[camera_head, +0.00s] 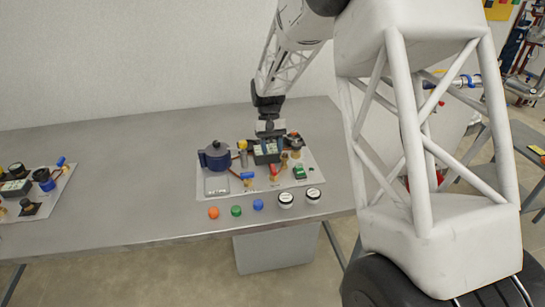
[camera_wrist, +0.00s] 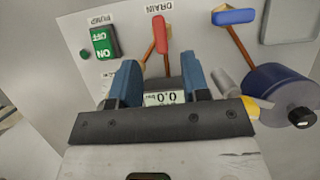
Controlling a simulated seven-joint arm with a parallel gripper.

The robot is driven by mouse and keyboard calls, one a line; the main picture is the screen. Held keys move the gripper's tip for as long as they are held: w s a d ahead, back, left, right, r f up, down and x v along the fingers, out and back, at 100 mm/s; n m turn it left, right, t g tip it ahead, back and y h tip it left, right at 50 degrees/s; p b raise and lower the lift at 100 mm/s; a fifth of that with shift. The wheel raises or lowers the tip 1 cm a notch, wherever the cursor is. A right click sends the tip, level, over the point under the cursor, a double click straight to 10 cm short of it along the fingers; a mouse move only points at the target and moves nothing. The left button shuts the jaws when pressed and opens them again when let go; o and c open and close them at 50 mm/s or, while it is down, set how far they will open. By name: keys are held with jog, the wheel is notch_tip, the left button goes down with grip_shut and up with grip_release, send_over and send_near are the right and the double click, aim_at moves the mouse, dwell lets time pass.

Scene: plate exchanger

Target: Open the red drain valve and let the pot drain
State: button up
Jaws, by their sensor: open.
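The red drain valve handle (camera_wrist: 161,27) sits on a copper pipe beside the label DRAIN at the top of the wrist view. It shows small and partly blurred in the head view (camera_head: 273,170). The dark blue pot (camera_head: 215,155) stands at the left of the panel and also shows at the right of the wrist view (camera_wrist: 278,85). My gripper (camera_wrist: 163,78) is open, its two blue fingers apart over a display block (camera_wrist: 166,98) that reads 0.0. The gripper is apart from the red handle. In the head view my gripper (camera_head: 270,137) is above the panel's back middle.
A blue-handled valve (camera_wrist: 235,16) is right of the red one; a green pump switch (camera_wrist: 104,43) is left. Another panel (camera_head: 45,190) is at the far left; the table (camera_head: 130,170) between is clear.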

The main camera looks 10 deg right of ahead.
jog(key=shift+v, duration=0.75)
jog(key=shift+r, duration=0.1)
jog(key=s+d+r+t, duration=0.1)
jog(key=s+r+t, duration=0.1)
jog(key=s+r, duration=0.65)
jog(key=s+d+r+t, duration=0.1)
jog(key=s+r, duration=0.4)
jog(key=s, duration=0.6)
jog(key=s+t, duration=0.4)
jog(key=s, duration=1.8)
jog(key=shift+s+d+r, duration=0.15)
jog(key=shift+s+d, duration=0.05)
jog(key=shift+s, duration=0.05)
dwell(2.8)
